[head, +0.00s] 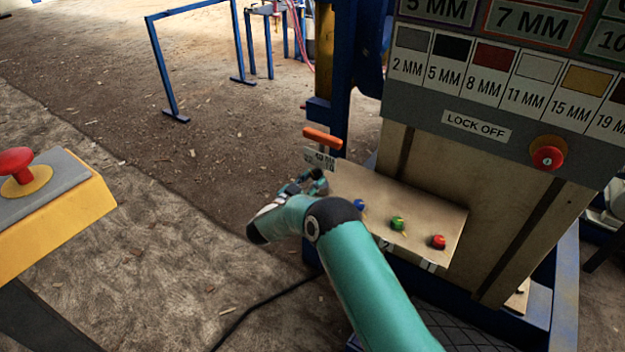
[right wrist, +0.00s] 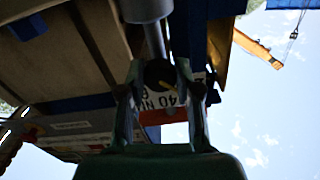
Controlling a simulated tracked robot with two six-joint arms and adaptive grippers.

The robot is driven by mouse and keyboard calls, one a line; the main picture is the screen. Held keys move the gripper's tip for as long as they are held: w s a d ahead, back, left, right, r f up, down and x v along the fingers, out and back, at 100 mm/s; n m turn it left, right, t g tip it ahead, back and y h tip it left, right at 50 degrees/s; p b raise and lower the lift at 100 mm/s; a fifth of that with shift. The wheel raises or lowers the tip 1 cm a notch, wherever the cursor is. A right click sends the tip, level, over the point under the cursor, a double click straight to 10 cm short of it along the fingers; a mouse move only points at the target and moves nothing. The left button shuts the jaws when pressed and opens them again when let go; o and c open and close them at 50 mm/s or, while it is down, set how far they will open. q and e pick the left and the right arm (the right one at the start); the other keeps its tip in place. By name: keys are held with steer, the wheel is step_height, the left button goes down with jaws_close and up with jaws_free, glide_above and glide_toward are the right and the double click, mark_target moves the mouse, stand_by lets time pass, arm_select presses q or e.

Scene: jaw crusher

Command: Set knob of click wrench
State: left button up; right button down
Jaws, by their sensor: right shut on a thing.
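My right gripper (head: 312,182) is at the left end of a beige panel, just below a small white label plate (head: 320,158) and an orange handle (head: 322,138). In the right wrist view, the fingers of my right gripper (right wrist: 158,68) are shut on a dark round knob (right wrist: 158,74), one finger on each side. A grey shaft with a thicker cylinder (right wrist: 147,10) runs up from the knob. A white dial plate (right wrist: 165,98) with "40 NM" shows behind the knob, partly hidden by it. In the head view the knob is hidden by my gripper. My left gripper is not in view.
Blue (head: 360,205), green (head: 398,223) and red (head: 438,242) knobs sit on the panel beside my right arm. A red lock-off button (head: 547,155) is on the machine at right. A yellow box with a red button (head: 17,163) stands at left. Open ground lies between.

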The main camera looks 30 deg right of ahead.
steer(key=shift+a+f+m+b, duration=0.1)
steer(key=shift+f+m+b, duration=0.05)
steer(key=shift+m+b, duration=0.8)
steer(key=m+b, duration=0.5)
steer(key=b, duration=0.1)
steer(key=shift+w+m+b, duration=0.1)
steer(key=shift+m+b, duration=0.95)
steer(key=shift+b, duration=0.1)
steer(key=shift+r, duration=0.2)
steer(key=c, duration=0.8)
jaws_free()
steer(key=v, duration=1.2)
steer(key=shift+f, duration=0.1)
